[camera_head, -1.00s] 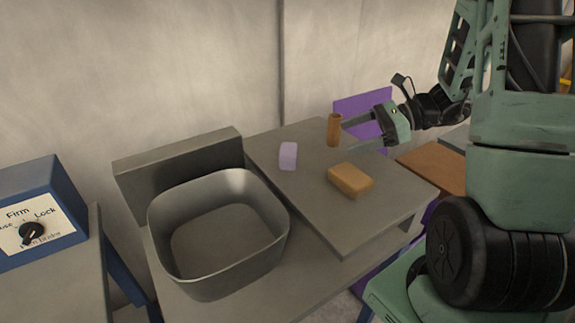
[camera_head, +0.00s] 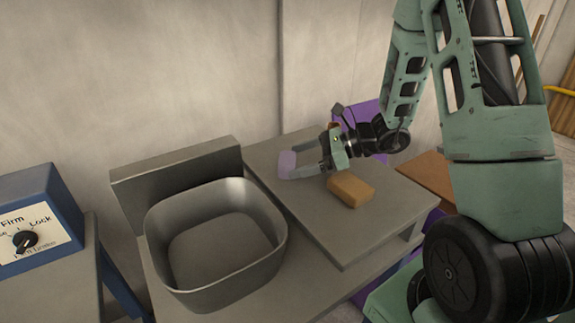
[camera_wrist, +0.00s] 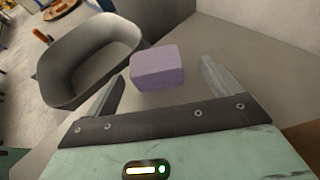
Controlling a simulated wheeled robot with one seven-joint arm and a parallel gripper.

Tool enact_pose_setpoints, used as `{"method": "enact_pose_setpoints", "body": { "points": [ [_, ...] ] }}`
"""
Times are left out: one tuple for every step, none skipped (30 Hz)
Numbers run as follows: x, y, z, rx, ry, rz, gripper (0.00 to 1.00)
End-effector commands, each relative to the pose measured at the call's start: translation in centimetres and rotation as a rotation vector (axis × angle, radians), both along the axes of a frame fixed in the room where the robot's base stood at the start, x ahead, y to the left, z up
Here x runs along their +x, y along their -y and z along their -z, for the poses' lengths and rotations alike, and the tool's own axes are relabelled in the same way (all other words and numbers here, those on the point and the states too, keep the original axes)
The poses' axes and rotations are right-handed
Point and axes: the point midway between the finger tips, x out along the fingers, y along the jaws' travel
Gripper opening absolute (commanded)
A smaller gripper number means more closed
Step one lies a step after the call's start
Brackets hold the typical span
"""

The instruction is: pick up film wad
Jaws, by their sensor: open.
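The film wad appears to be the small pale purple block (camera_head: 286,161) on the raised grey board (camera_head: 345,235), near its left edge. It also shows in the wrist view (camera_wrist: 157,68), at the middle. My gripper (camera_head: 288,163) is open and low over the board, coming from the right. Its fingertips reach the wad. In the wrist view the wad lies between the two fingers (camera_wrist: 163,72), with a gap on each side. Part of the wad is hidden by the fingers in the head view.
A grey open basin (camera_head: 215,235) stands just left of the board. An orange-tan block (camera_head: 350,190) lies close to my gripper, on the near side. A blue box with a dial (camera_head: 30,225) is at far left. The wall is behind.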

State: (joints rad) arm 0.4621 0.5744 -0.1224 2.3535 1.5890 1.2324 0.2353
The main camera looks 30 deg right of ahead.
Motion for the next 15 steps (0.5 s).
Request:
{"method": "enact_pose_setpoints", "body": {
  "points": [
    [0.3, -0.9, 0.3, 0.001, -0.002, -0.006, 0.89],
    [0.5, -1.3, 0.4, 0.001, -0.003, -0.004, 0.89],
    [0.7, -1.8, 0.6, 0.000, -0.002, -0.005, 0.89],
    [1.0, -2.0, 0.8, 0.000, -0.002, -0.004, 0.89],
    [1.2, -2.3, 0.9, 0.000, -0.002, -0.004, 0.89],
    [1.4, -2.6, 1.1, 0.000, -0.002, -0.005, 0.89],
    [1.6, -2.8, 1.1, 0.001, -0.001, -0.003, 0.89],
    [1.7, -2.9, 1.2, 0.001, -0.001, -0.003, 0.89],
    [1.8, -3.0, 1.2, 0.000, -0.001, -0.002, 0.89],
    [1.8, -3.0, 1.2, 0.000, -0.001, -0.002, 0.89],
    [1.8, -3.0, 1.2, 0.000, -0.001, -0.002, 0.89],
    [1.8, -3.0, 1.2, 0.000, 0.000, -0.001, 0.89],
    [1.8, -3.0, 1.2, 0.000, 0.000, -0.001, 0.89],
    [1.8, -3.0, 1.2, 0.000, 0.000, -0.001, 0.89],
    [1.8, -3.0, 1.2, 0.000, 0.000, -0.001, 0.89]
  ]
}}
